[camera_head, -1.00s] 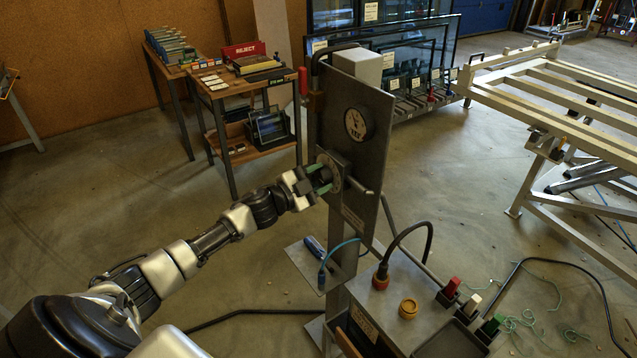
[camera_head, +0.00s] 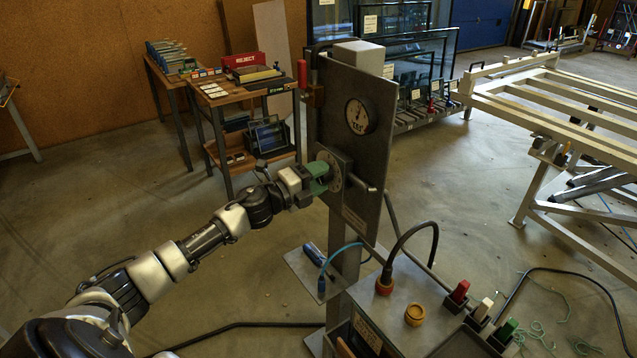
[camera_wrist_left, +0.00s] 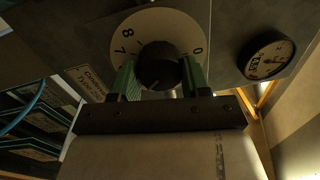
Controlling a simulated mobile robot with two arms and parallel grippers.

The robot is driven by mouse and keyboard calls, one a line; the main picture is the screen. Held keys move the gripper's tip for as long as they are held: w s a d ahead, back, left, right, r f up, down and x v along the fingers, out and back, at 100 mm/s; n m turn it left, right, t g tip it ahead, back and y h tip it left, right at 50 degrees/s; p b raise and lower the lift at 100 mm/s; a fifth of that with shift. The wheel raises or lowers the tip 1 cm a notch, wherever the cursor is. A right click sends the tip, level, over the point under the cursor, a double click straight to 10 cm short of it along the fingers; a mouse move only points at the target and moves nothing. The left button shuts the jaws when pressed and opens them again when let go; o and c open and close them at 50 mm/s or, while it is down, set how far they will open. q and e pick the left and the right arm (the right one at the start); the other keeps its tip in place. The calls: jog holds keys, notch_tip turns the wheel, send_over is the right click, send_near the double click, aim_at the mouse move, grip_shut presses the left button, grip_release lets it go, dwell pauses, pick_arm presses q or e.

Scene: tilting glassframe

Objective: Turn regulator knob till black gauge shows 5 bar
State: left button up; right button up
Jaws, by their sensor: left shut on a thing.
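The regulator knob (camera_wrist_left: 158,66) is black and round, set on a pale dial with printed numbers (camera_wrist_left: 128,32) on a grey upright panel (camera_head: 372,100). My left gripper (camera_head: 325,178) reaches the dial from the left. In the left wrist view its two green fingers (camera_wrist_left: 158,78) are shut on the knob, one on each side. The gauge (camera_head: 358,116) has a white face and black rim and sits above the knob; it also shows in the left wrist view (camera_wrist_left: 266,56). Its needle reading is too small to tell. My right gripper is not in view.
A short metal bar (camera_head: 362,185) sticks out beside the dial. A control box (camera_head: 385,315) with a red-collared cable, a yellow button and coloured switches stands below. A pale frame table (camera_head: 545,110) is at the right, a workbench (camera_head: 225,92) behind left.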

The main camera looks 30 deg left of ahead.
pick_arm(q)
jog(key=shift+f+m+b, duration=0.1)
jog(key=shift+m+b, duration=0.2)
jog(key=shift+m, duration=0.4)
jog(key=o, duration=0.9)
jog(key=shift+s, duration=0.1)
jog(key=shift+b+v, duration=1.45)
jog(key=shift+v, duration=3.85)
jog(key=shift+a, duration=0.1)
